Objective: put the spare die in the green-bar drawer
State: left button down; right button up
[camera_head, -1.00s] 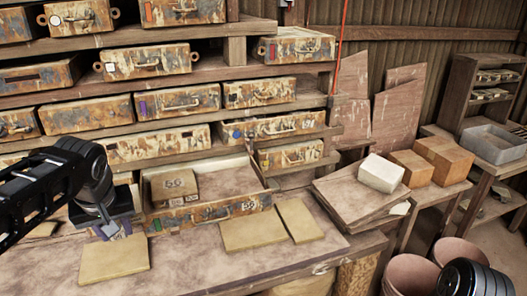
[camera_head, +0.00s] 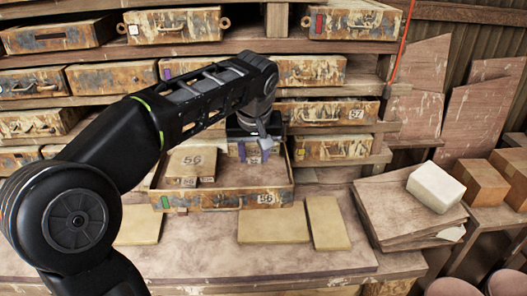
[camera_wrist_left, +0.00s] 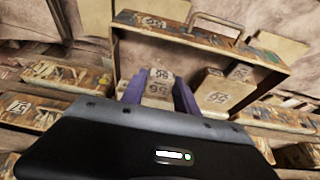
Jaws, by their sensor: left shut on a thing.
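The green-bar drawer (camera_head: 222,201) stands open on the bench, with a green bar at the left of its front and a 56 label at the right. A large block marked 56 (camera_head: 192,160) lies in its left part, with smaller blocks (camera_head: 184,181) in front. My left gripper (camera_head: 250,150) is over the drawer's back middle, right of the large block. In the left wrist view, its purple fingers are shut on a small die marked 56 (camera_wrist_left: 159,84). The drawer front with its handle (camera_wrist_left: 215,25) shows there too. Whether the die touches the drawer floor is unclear.
Flat tan tiles (camera_head: 274,223) lie on the bench in front of the drawer. Shelves with closed drawers (camera_head: 330,147) rise behind. A pale block (camera_head: 436,187) rests on stacked boards at the right. The drawer's right part is bare.

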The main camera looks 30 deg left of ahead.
pick_arm(q)
jog(key=shift+f+b, duration=2.7)
jog(key=shift+f, duration=0.65)
jog(key=shift+f+b, duration=0.45)
jog(key=shift+f, duration=0.05)
jog(key=c, duration=1.1)
grip_release()
jog(key=shift+o, duration=1.2)
jog(key=shift+f, duration=0.1)
jog(key=v, duration=0.8)
